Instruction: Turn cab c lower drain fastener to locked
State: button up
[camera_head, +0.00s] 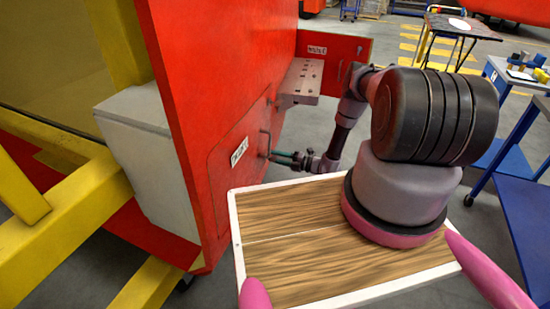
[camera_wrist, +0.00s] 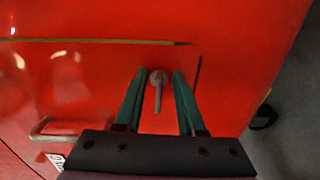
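A small grey fastener (camera_wrist: 158,88) with a round head and a lever pointing down in the picture sits on the red cab panel (camera_wrist: 100,85), close to a panel's corner seam. My gripper (camera_wrist: 160,73) has its two green fingers spread, one on each side of the fastener, with a visible gap to each. In the head view my gripper (camera_head: 282,157) reaches the lower red panel (camera_head: 225,190) beside a grey handle (camera_head: 265,142); the fastener cannot be made out there. The handle also shows in the wrist view (camera_wrist: 55,132), left of the fingers.
A white label (camera_head: 239,151) is on the lower panel. Above my forearm are a perforated metal step (camera_head: 300,82) and an open red flap (camera_head: 335,55). A yellow frame (camera_head: 60,215) and grey box (camera_head: 140,150) stand left; a blue cart (camera_head: 520,180) stands right.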

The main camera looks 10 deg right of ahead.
jog(key=shift+d, duration=0.1)
jog(key=v, duration=1)
jog(key=shift+s+d, duration=0.2)
jog(key=shift+d, duration=0.05)
